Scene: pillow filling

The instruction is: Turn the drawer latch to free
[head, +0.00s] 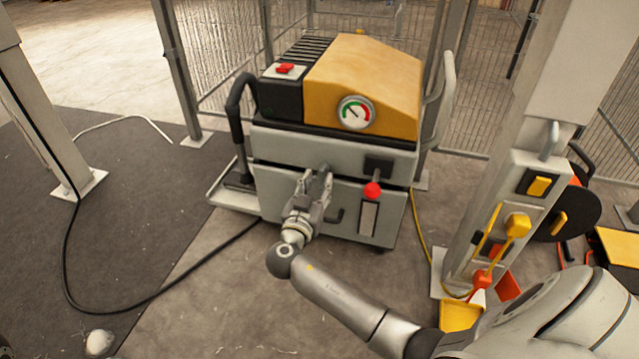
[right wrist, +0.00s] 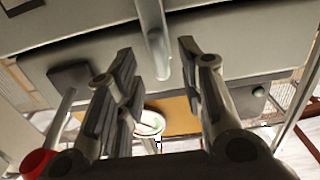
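The grey machine cabinet (head: 275,180) stands ahead with drawer fronts below its yellow top. My right gripper (head: 318,180) is at the middle of its front. In the right wrist view the right gripper (right wrist: 158,62) is open. A grey lever (right wrist: 153,35), apparently the drawer latch, lies between its fingers, with gaps on both sides. In the head view the gripper mostly hides this lever. The drawer front (right wrist: 225,55) looks closed behind it. My left gripper is not in view.
A red knob (head: 372,190) is right of the gripper. A gauge (head: 356,112) is on the yellow housing (head: 365,75). A pillar (head: 475,210) with yellow fittings stands at right. A black cable (head: 160,308) crosses the floor at left.

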